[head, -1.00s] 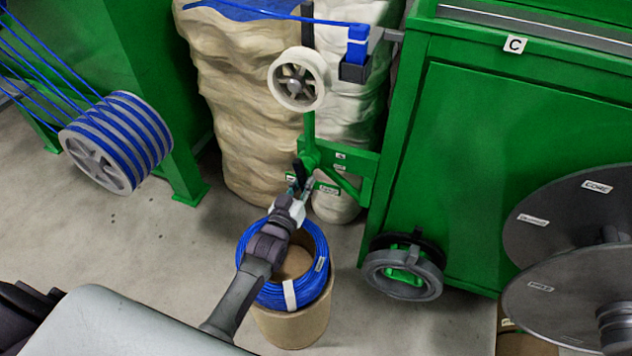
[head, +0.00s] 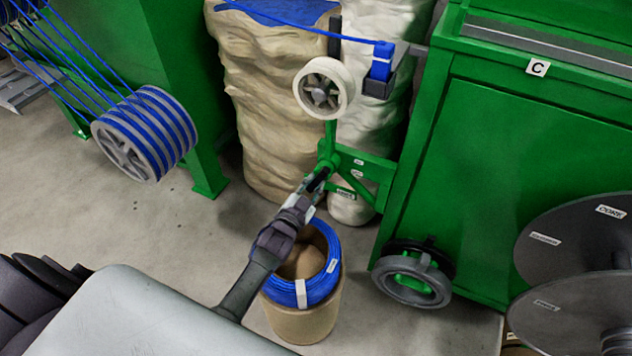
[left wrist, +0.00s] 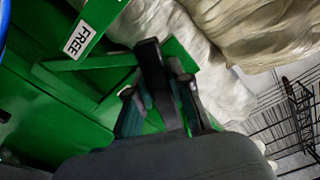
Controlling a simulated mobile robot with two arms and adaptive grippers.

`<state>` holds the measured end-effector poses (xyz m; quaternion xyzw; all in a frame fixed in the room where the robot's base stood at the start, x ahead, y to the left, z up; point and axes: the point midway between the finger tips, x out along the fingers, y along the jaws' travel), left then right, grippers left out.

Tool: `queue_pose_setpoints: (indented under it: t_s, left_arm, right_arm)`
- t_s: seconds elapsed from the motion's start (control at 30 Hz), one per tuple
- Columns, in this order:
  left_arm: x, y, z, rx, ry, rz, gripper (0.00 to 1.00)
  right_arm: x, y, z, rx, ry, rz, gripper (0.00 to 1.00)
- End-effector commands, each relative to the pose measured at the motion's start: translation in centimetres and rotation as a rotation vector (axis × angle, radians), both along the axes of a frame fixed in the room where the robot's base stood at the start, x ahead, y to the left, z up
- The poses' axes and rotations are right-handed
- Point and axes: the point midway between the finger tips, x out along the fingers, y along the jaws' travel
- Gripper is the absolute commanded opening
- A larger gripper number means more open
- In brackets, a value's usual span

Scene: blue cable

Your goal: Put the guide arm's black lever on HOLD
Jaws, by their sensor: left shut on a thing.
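The green guide arm (head: 357,158) stands out from the green machine and carries a pale wheel (head: 323,88). Its black lever (left wrist: 154,72) lies between the two fingers of my left gripper (left wrist: 160,105) in the left wrist view. In the head view my left gripper (head: 314,183) is shut on the lever at the arm's pivot, and the lever is mostly hidden. The FREE label (left wrist: 79,40) is to the left of the lever in the left wrist view. No HOLD label can be read; the gripper may cover it. My right gripper is not in view.
A blue cable coil (head: 318,287) sits on a cardboard drum (head: 303,323) below my left forearm. The green machine marked C (head: 490,165) stands to the right. Large wrapped bales (head: 265,110) stand behind. Blue cable runs over the guide arm's top.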

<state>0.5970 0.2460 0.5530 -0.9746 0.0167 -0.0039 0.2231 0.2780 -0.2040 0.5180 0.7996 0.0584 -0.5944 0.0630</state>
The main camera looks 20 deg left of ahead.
Motion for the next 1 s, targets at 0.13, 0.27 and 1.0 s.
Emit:
queue_pose_setpoints:
  t_s: [0.13,0.27,1.0]
  left_arm:
    - [-0.02,0.03,-0.02,0.017,0.0,0.0,0.0]
    - [-0.02,0.05,-0.03,0.023,0.0,0.0,0.0]
    - [-0.21,0.06,-0.03,0.02,0.0,0.0,0.46]
  right_arm:
    - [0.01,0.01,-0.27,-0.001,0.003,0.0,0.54]
    - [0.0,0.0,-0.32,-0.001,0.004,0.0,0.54]
    - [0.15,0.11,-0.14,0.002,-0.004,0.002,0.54]
